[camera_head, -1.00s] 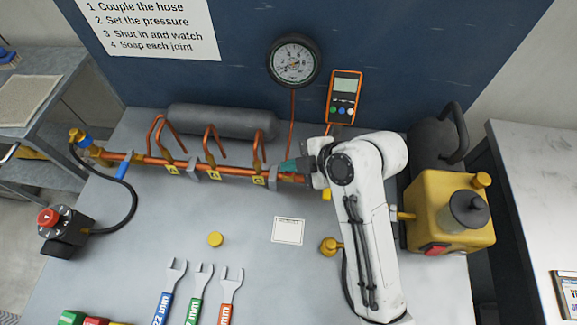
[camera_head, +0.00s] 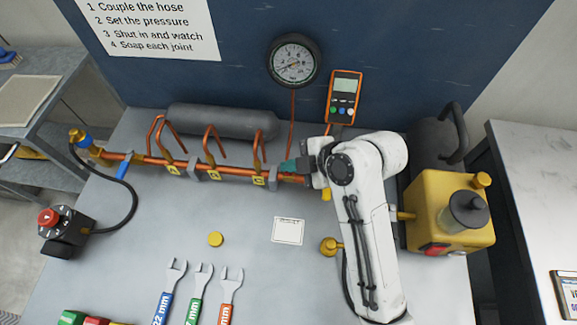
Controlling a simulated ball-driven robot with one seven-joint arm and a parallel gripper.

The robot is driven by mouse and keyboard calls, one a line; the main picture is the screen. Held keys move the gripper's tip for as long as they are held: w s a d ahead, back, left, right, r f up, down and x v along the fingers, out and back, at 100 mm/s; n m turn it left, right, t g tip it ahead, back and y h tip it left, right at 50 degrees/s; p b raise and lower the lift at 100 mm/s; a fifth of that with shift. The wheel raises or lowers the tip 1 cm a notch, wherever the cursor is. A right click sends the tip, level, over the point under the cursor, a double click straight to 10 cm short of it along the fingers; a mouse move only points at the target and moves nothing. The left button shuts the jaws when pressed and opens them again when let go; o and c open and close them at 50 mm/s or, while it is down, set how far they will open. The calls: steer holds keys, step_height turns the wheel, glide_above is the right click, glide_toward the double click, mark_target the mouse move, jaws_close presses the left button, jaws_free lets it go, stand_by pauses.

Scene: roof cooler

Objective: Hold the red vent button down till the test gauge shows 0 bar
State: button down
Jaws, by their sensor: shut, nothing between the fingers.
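The round test gauge (camera_head: 293,61) hangs on the blue back wall; its white dial is too small to read surely. My gripper (camera_head: 287,166) is shut, its teal fingertips at the right end of the copper pipe (camera_head: 225,170). No red button shows at the fingertips; my gripper and wrist hide part of that spot, and contact cannot be told. A red round button (camera_head: 47,216) sits on a black box at the far left, well away from my gripper. A red part (camera_head: 435,250) shows on the yellow pump (camera_head: 450,212) at the right. Which red part is the vent button is unclear.
An orange handheld meter (camera_head: 344,97) is on the wall behind my arm. A grey cylinder (camera_head: 222,121) lies behind the pipe. Several spanners (camera_head: 196,294), a yellow cap (camera_head: 215,239) and a white card (camera_head: 288,230) lie in front. The bench between them is clear.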

steer(key=shift+r+p, duration=0.7)
steer(key=shift+r, duration=0.15)
steer(key=shift+r, duration=0.1)
step_height(320, 180, up, 5)
steer(key=p, duration=0.4)
steer(key=shift+d, duration=0.1)
stand_by(3.6)
